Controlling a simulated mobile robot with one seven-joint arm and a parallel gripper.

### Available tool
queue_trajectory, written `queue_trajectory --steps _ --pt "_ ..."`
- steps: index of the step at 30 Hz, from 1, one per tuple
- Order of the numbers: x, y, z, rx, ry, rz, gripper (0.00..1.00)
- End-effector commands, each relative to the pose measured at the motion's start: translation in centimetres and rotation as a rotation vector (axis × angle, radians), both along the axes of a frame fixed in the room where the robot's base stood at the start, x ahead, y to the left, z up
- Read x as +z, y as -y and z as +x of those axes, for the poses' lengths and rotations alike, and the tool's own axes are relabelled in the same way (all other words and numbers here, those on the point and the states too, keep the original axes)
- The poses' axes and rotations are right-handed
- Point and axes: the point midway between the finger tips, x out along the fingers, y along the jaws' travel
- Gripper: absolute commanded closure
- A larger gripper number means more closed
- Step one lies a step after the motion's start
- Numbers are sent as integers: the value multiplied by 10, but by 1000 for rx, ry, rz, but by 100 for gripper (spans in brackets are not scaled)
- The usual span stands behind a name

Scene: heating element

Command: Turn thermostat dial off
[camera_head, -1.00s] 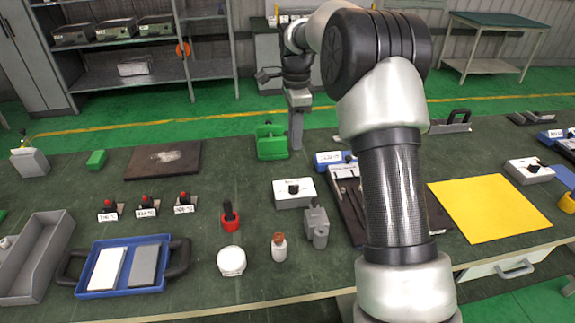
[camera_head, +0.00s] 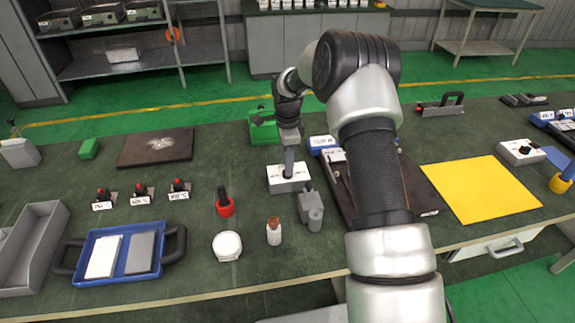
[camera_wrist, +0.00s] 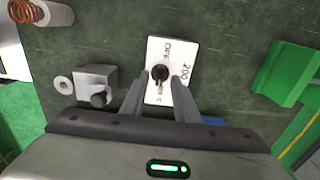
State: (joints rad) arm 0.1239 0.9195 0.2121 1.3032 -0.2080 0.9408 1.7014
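The thermostat is a white box (camera_head: 283,181) on the green bench, below my gripper in the head view. In the wrist view its white face (camera_wrist: 158,52) carries the marks "OFF" and "200" and a black dial (camera_wrist: 160,73). My gripper (camera_wrist: 159,76) has its two fingers apart, one on each side of the dial. The fingertips are at or just above the face; I cannot tell whether they touch the dial. In the head view my gripper (camera_head: 288,172) points down and hides the dial.
A grey metal block (camera_head: 311,206) stands close in front of the thermostat. A green block (camera_head: 264,128) is just behind it. A dark tray (camera_head: 412,200) lies to the right.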

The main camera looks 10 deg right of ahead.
Motion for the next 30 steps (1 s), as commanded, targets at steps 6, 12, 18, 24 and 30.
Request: queue_trajectory --steps 6,12,18,24,30 --pt "-14 0 0 1 0 0 72" --pt "-15 0 0 1 1 0 72" --pt "-15 0 0 1 1 0 96" --pt "-15 0 0 2 1 -1 100" --pt "-15 0 0 34 1 -1 100"
